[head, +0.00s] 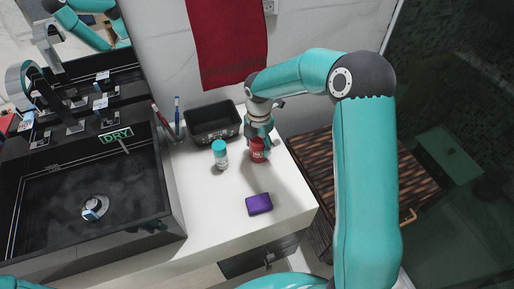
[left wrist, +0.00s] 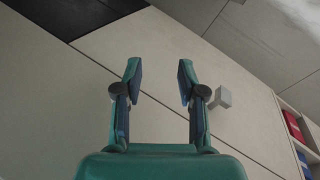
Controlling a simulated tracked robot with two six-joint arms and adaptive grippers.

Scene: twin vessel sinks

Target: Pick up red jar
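The red jar (head: 258,156) stands upright on the white counter in the head view, right of a white bottle with a teal cap. My right gripper (head: 259,141) is right above it, pointing down, with its fingers at the jar's top. The fingers hide the top of the jar, and I cannot tell whether they are closed on it or only around it. My left gripper (left wrist: 159,70) is open and empty in the left wrist view, with pale panels beyond it.
The teal-capped bottle (head: 220,155) stands close left of the jar. A black bin (head: 212,137) is behind, and a purple box (head: 259,204) lies in front. A dark sink (head: 60,200) fills the left. A red towel (head: 228,45) hangs on the wall.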

